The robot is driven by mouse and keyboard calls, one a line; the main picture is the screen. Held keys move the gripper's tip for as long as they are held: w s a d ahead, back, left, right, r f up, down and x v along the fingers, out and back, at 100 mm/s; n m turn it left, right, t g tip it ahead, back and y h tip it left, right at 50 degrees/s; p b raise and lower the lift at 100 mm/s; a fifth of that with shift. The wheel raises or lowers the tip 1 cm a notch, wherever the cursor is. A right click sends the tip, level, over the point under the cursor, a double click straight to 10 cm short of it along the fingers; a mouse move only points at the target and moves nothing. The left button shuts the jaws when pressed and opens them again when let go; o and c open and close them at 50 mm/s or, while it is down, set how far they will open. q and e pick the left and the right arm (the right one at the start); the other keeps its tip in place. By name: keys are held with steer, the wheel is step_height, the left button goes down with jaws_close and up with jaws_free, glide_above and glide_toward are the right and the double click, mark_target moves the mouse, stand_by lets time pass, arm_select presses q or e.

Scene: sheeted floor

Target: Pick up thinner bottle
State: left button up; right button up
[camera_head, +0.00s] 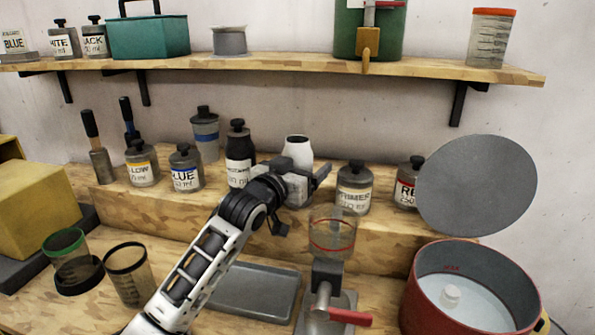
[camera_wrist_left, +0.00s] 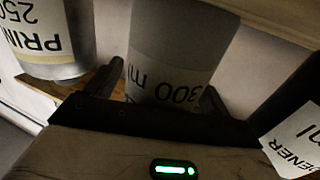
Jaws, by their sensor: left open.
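A pale bottle with a white top (camera_head: 298,148) stands on the raised wooden step, partly hidden behind my left gripper (camera_head: 300,174). It also shows in the left wrist view as a grey bottle (camera_wrist_left: 180,45) marked "300 ml"; the rest of its label is hidden, so I cannot read "thinner". My left gripper is open, with one finger on each side of this bottle's lower part in the left wrist view (camera_wrist_left: 160,92). I cannot tell whether the fingers touch it. My right gripper is not in view.
A dark hardener bottle (camera_head: 239,152) stands just left, and a primer bottle (camera_head: 354,188) just right. Blue (camera_head: 186,168) and yellow (camera_head: 141,164) bottles stand further left. A grey tray (camera_head: 255,290), a cup dispenser (camera_head: 332,240) and a red pot (camera_head: 425,300) are in front.

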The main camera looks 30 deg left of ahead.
arm_select(q)
steer(key=shift+w, duration=0.2)
steer(key=c, duration=1.4)
steer(key=shift+o, duration=0.2)
steer(key=shift+r, duration=0.2)
